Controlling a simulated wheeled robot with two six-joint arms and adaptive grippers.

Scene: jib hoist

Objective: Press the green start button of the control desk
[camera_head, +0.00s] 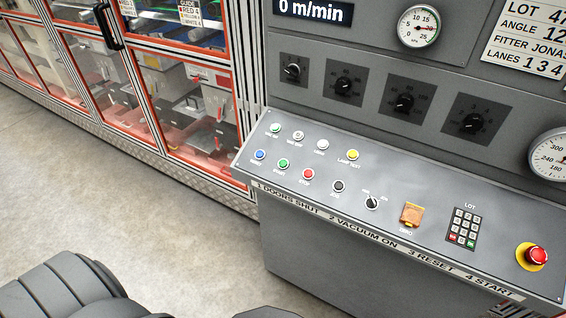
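The control desk (305,198) has a sloped grey top with a row of small buttons. The green start button (283,163) sits at the left of the front row, between the blue reset button (260,154) and the red stop button (308,173). Nothing covers it. Another greenish button (275,127) is in the back row, its label reading roughly "VAC ON". Neither of my grippers is in view. Dark grey ridged parts at the bottom left look like my own body or arm.
The desk also has a yellow lamp-test button (352,153), black jog button (338,186), selector switch (372,202), orange cover (411,213), keypad (464,227) and red emergency stop (536,256). A glazed, orange-framed machine (130,92) stands behind left. The floor (110,210) is clear.

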